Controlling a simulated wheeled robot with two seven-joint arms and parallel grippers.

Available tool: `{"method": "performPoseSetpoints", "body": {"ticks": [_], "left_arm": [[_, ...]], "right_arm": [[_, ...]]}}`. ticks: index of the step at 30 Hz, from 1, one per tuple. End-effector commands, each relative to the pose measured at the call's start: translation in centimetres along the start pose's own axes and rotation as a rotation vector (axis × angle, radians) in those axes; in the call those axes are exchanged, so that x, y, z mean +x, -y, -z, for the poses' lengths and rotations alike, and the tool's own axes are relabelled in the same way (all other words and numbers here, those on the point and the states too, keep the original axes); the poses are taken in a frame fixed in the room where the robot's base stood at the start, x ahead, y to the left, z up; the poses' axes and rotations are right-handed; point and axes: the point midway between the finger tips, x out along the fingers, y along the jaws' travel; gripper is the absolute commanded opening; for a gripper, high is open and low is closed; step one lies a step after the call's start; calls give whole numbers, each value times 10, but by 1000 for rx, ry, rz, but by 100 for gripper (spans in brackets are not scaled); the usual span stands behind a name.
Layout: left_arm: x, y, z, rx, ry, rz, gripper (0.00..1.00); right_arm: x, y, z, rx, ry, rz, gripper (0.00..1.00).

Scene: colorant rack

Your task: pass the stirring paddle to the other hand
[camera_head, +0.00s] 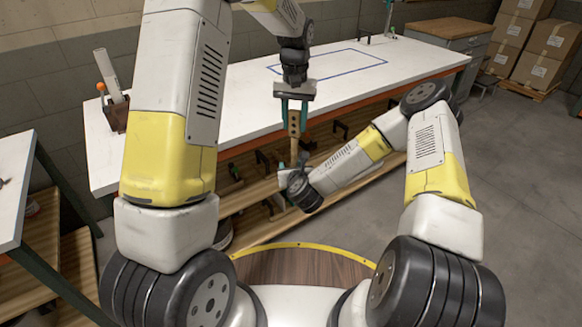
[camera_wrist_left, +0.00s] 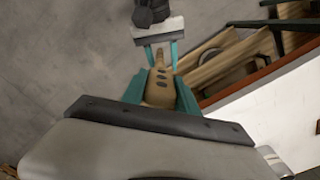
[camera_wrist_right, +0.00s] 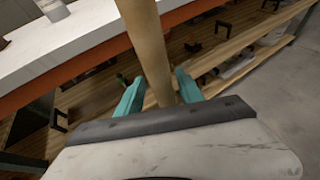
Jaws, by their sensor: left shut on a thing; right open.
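The stirring paddle (camera_head: 293,145) is wooden and hangs roughly upright in front of the white table. My left gripper (camera_head: 294,116) is shut on its upper, wider part, which has dark holes; this part also shows between the teal fingers in the left wrist view (camera_wrist_left: 160,88). My right gripper (camera_head: 293,174) is below, at the lower end of the handle. In the right wrist view the handle (camera_wrist_right: 150,50) runs down between the open teal fingers (camera_wrist_right: 160,92), with gaps on both sides. The handle's lowest tip is hidden.
The white table (camera_head: 240,100) with a blue outlined rectangle stands behind the grippers, with wooden shelves (camera_head: 250,200) below it. A brown holder (camera_head: 117,112) with tools stands at its left end. Cardboard boxes (camera_head: 530,45) are stacked at the far right. The floor at right is clear.

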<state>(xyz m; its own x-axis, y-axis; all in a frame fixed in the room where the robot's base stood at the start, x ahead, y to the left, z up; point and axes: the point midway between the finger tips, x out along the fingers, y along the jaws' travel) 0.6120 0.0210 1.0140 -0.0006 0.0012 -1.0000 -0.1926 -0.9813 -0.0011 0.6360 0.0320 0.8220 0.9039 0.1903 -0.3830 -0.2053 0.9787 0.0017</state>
Motion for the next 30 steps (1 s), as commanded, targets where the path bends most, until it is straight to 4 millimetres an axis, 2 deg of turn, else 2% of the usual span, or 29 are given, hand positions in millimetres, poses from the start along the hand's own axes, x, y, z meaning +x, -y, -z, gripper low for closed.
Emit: {"method": "performPoseSetpoints", "body": {"ticks": [7, 8, 14, 17, 18, 21, 30], "left_arm": [[0, 0, 0, 0, 0, 0, 0], [0, 0, 0, 0, 0, 0, 0], [0, 0, 0, 0, -1, -1, 0], [0, -1, 0, 1, -2, -2, 0], [0, -2, 0, 1, -2, -2, 40], [0, -2, 0, 1, -2, -2, 59], [0, 0, 0, 0, -1, -1, 61]], "right_arm": [[1, 0, 0, 0, 0, -1, 44], [1, 0, 0, 0, 0, 0, 40], [0, -1, 0, 0, 0, -1, 1], [0, -1, 0, 0, 1, -3, 0], [0, -2, -1, 0, 1, -4, 0], [0, -2, 0, -1, 1, -3, 0], [0, 0, 0, 0, 1, -1, 0]]}}
